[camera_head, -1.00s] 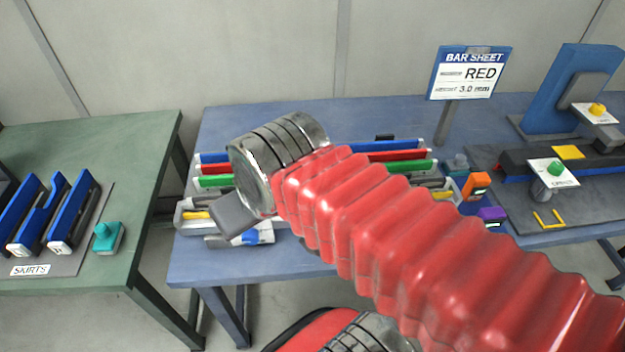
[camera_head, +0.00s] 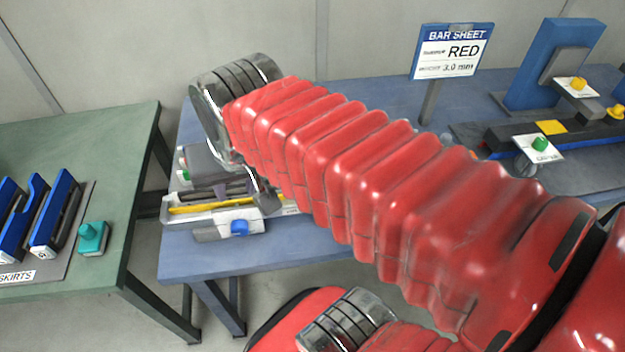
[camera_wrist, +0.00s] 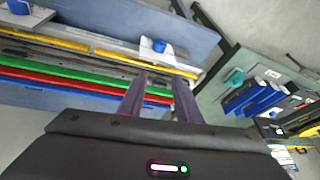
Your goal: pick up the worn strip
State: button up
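A rack on the blue table holds several long strips. The wrist view shows a blue strip (camera_wrist: 50,91), a red strip (camera_wrist: 50,79), a green strip (camera_wrist: 60,67), a grey-black strip (camera_wrist: 60,54) and a yellow strip (camera_wrist: 40,38). I cannot tell from the pictures which is the worn strip. My gripper (camera_wrist: 160,78) is over the rack, its two dark purple fingers apart with nothing visibly held between them. The fingers overlap the strips near one end. In the head view my arm hides most of the rack; the yellow strip (camera_head: 205,208) shows at its front.
A grey fixture with a blue knob (camera_head: 239,227) sits at the rack's front. A "BAR SHEET RED 3.0 mm" sign (camera_head: 452,51) stands behind. A blue press (camera_head: 550,65) is at the right. A green table (camera_head: 90,140) at the left holds blue skirts (camera_head: 55,215).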

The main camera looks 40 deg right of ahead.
jog(key=w+d+m+g, duration=0.2)
jog(key=d+m+g, duration=0.2)
jog(key=d+m, duration=1.5)
jog(key=shift+w+d+f+m+g, duration=0.3)
jog(key=shift+d+f+m, duration=0.05)
jog(key=shift+m, duration=0.25)
jog(key=shift+f, duration=4.3)
jog(key=shift+s+d+f, duration=0.1)
jog(key=shift+f, duration=1.25)
jog(key=shift+s+f, duration=0.1)
jog(key=shift+f, duration=1.2)
